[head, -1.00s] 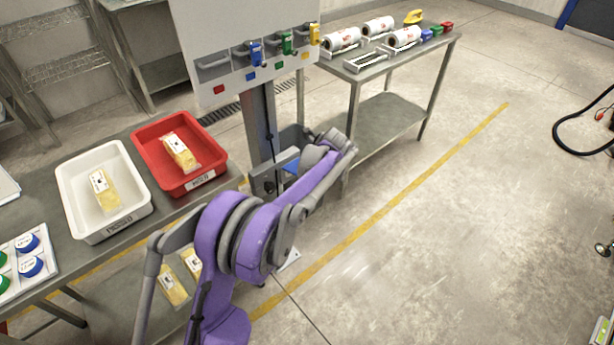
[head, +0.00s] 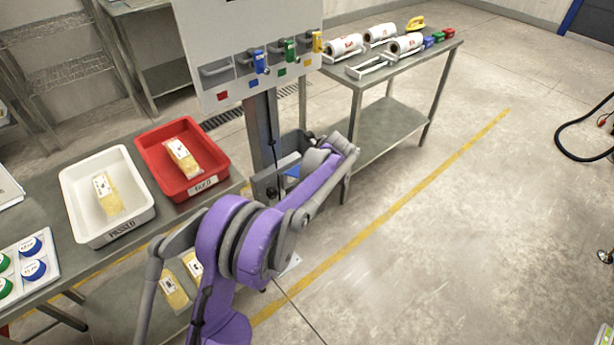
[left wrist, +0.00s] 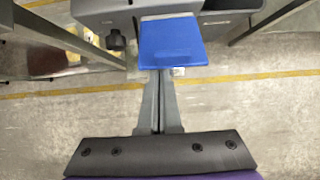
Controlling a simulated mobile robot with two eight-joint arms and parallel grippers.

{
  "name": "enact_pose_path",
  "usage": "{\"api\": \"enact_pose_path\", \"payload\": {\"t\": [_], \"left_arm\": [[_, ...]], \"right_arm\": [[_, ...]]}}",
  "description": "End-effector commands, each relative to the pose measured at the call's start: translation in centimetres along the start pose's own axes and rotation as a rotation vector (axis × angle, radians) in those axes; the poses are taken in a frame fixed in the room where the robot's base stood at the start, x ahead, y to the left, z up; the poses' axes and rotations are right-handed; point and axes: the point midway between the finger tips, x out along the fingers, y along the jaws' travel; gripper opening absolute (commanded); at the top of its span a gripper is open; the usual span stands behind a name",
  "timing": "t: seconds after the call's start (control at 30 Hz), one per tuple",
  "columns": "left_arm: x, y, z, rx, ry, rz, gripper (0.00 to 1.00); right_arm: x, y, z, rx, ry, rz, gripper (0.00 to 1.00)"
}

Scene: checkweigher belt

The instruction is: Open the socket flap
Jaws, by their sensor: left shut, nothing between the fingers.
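The blue socket flap (left wrist: 172,43) shows in the left wrist view, on the lower edge of a grey housing (left wrist: 105,10). In the head view a small patch of blue (head: 293,171) shows beside the post, mostly behind my left arm. My left gripper (left wrist: 160,74) is shut and empty. Its fingertips are at the flap's lower edge in the left wrist view; I cannot tell whether they touch it. How far the flap is open is unclear. The gripper's fingers are hidden in the head view. My right gripper is not in view.
The post (head: 264,130) carries a panel (head: 245,30) with blue, green and yellow padlocks. A bench with rolls (head: 365,70) stands behind at right. White (head: 75,215) and red (head: 150,150) trays with packs lie on the left table. The right floor is mostly clear.

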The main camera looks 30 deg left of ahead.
Motion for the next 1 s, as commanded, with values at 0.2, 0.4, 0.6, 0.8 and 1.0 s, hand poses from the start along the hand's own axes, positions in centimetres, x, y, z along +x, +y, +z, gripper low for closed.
{"api": "enact_pose_path", "payload": {"t": [0.2,0.4,0.6,0.8,1.0], "left_arm": [[-0.7,0.0,-0.8,0.001,0.0,-0.001,0.0],[-1.1,0.0,-1.0,0.0,0.0,-0.001,0.0],[-2.9,-0.2,-0.8,0.0,0.0,-0.001,0.0],[-6.7,-0.5,-0.4,-0.003,0.0,-0.001,0.0],[-10.3,-0.8,-0.1,-0.006,0.0,0.001,0.0]], "right_arm": [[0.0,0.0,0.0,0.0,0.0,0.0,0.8],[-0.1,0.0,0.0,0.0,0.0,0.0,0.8],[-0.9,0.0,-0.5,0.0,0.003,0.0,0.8],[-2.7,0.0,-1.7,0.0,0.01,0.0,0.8],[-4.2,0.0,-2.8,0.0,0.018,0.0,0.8]]}}
